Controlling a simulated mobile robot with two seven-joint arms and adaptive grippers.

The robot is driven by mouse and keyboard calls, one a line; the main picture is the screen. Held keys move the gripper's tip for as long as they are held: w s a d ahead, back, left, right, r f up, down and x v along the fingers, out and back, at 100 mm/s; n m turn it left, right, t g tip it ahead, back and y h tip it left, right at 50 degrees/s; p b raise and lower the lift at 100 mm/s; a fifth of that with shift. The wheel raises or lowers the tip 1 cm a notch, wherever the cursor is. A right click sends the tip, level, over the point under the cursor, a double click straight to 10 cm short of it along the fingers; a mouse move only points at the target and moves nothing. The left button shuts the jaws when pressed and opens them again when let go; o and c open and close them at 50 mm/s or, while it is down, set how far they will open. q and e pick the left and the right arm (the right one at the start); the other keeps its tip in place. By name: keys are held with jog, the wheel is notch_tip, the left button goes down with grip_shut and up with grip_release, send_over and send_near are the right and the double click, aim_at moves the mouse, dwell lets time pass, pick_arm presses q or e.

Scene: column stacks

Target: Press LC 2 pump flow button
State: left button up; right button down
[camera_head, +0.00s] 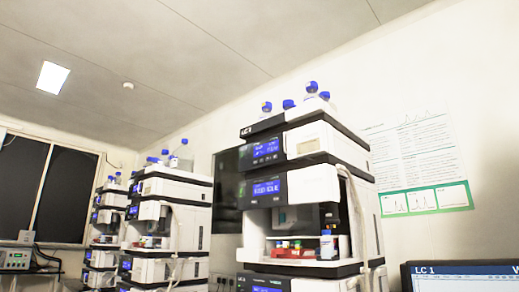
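The nearest column stack (312,160) stands right of centre in the head view. A second module below has another blue display (267,187). I cannot tell which button is the pump flow button. Neither of my grippers is in view.
Other similar stacks (172,190) stand behind to the left. Blue-capped bottles (312,90) sit on top of the nearest stack. A monitor (462,276) headed "LC 1" is at the bottom right. A poster (415,150) hangs on the wall. The floor is out of view.

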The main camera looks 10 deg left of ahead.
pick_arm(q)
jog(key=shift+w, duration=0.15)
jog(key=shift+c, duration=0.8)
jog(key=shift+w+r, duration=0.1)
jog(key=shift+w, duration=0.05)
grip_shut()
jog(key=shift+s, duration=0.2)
